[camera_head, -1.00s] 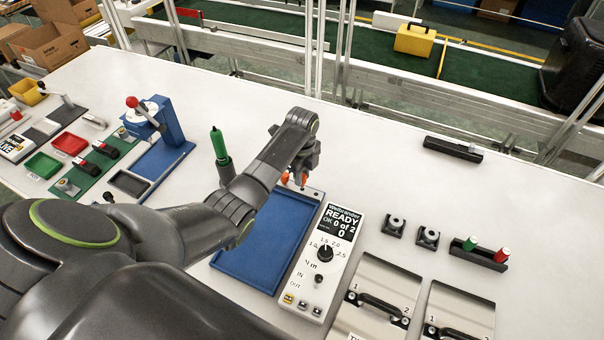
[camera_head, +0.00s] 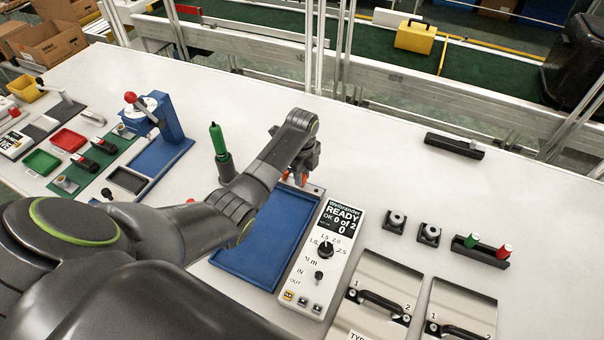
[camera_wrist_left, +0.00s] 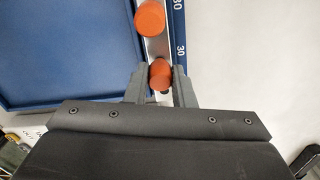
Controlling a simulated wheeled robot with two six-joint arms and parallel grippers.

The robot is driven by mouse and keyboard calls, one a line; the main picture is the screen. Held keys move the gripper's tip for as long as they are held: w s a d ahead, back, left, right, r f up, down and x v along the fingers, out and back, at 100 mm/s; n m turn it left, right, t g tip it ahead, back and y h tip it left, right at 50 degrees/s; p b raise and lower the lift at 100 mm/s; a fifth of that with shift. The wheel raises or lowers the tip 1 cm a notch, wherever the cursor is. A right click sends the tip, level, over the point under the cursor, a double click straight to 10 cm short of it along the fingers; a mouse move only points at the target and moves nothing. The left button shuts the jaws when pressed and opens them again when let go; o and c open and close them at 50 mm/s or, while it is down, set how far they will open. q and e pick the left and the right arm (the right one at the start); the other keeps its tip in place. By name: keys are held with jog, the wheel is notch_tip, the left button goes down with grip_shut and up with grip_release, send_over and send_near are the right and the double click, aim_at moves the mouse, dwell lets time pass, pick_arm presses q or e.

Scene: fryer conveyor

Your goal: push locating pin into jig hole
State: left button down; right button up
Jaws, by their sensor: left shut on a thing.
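My left gripper (camera_wrist_left: 160,88) is shut on an orange pin (camera_wrist_left: 160,74), whose rounded head shows between the two grey fingers in the left wrist view. The pin stands over a narrow metal strip beside a blue scale (camera_wrist_left: 180,45) marked 30. A second orange head (camera_wrist_left: 150,17) is on the same strip, apart from the fingers. In the head view my left gripper (camera_head: 303,178) is at the far end of the blue tray (camera_head: 232,258). The hole and the pin's lower end are hidden. My right gripper is not in view.
The white control box (camera_head: 322,262) reads READY, 0 of 2, right of the tray. A green-topped tool (camera_head: 217,140) stands left of my forearm. Two metal plates with black handles (camera_head: 383,303) lie at the front right. The table's back right is mostly clear.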

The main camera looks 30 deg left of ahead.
pick_arm(q)
jog(key=shift+f, duration=0.15)
jog(key=c, duration=1.1)
grip_release()
jog(key=shift+c, duration=0.2)
jog(key=shift+r+p, duration=3.05)
jog(key=shift+p, duration=0.15)
